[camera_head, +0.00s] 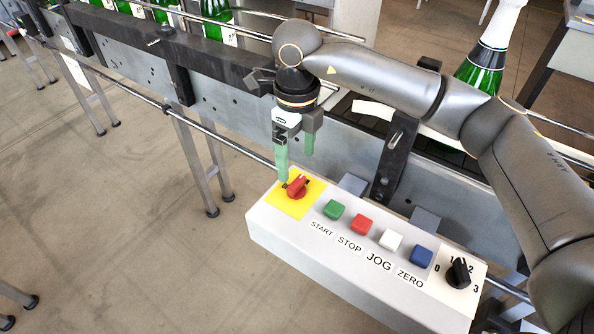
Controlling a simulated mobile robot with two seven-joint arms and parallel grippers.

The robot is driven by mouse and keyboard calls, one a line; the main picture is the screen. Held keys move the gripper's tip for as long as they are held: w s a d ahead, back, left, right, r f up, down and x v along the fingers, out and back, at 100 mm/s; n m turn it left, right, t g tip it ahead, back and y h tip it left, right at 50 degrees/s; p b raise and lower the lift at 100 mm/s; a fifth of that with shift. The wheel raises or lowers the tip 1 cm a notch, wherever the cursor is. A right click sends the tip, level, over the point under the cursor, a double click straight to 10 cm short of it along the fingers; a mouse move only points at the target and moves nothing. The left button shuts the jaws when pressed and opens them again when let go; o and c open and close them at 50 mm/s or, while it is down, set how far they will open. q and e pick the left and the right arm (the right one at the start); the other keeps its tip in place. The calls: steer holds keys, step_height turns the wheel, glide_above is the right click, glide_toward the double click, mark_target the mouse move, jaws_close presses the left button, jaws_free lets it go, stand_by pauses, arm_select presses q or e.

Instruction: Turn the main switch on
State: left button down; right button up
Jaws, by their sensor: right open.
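The main switch is a red rotary knob (297,187) on a yellow plate (286,207) at the left end of the white control box. Its handle points toward the upper right; the lettering on the plate is partly covered and too small to read. My right gripper (295,166) points down above the knob, its green fingers apart with nothing between them. The nearer fingertip reaches down beside the knob's upper left, over the yellow plate. The other fingertip is behind and higher in the picture. I cannot tell whether either touches the knob. My left gripper is not in view.
The control box (300,250) also carries green (334,210), red (362,224), white (391,240) and blue (421,256) buttons and a black selector (458,272). A conveyor (235,104) runs behind it, with green bottles (216,18).

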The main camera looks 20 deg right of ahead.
mark_target(297, 182)
step_height(297, 182, up, 7)
steer(key=shift+f, duration=0.2)
steer(key=shift+s, duration=0.1)
stand_by(0.4)
